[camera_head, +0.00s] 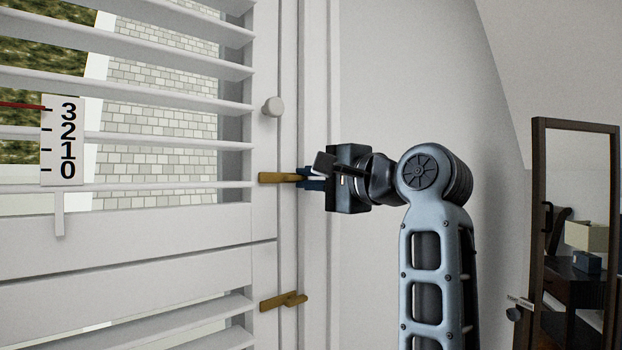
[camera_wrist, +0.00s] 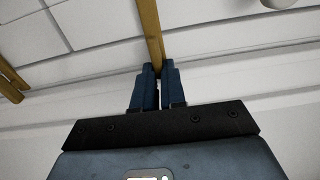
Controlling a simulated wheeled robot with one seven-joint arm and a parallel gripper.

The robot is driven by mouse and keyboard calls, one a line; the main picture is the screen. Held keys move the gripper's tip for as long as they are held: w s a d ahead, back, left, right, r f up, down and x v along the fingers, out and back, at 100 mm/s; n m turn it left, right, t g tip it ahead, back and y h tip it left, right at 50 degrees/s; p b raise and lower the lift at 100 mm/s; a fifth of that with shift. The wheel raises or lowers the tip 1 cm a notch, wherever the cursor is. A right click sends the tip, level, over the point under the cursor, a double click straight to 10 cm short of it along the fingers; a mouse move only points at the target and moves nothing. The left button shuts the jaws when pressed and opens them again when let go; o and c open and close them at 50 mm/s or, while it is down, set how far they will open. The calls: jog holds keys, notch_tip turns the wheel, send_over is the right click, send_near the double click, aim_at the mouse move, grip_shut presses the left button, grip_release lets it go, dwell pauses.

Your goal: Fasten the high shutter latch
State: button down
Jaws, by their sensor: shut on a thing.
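The high shutter latch (camera_head: 278,178) is a brass-coloured bar at the right edge of the white shutter. It lies about level and points right toward the frame. My gripper (camera_head: 309,179) comes from the right, with its dark blue fingers closed on the bar's right end. In the wrist view the fingertips (camera_wrist: 157,72) pinch the end of the latch bar (camera_wrist: 149,28). The fingers hide that end, so I cannot tell how it sits against any catch. The shutter panel (camera_head: 265,225) appears flush with its frame.
A round white knob (camera_head: 272,107) sits above the high latch. A numbered scale (camera_head: 62,140) is at left, a dark-framed mirror (camera_head: 540,200) at right.

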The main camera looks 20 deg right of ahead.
jog(key=c, duration=1.2)
grip_release()
jog(key=b+v, duration=0.1)
jog(key=v, duration=0.7)
jog(key=shift+b, duration=0.4)
jog(key=shift+w, duration=0.1)
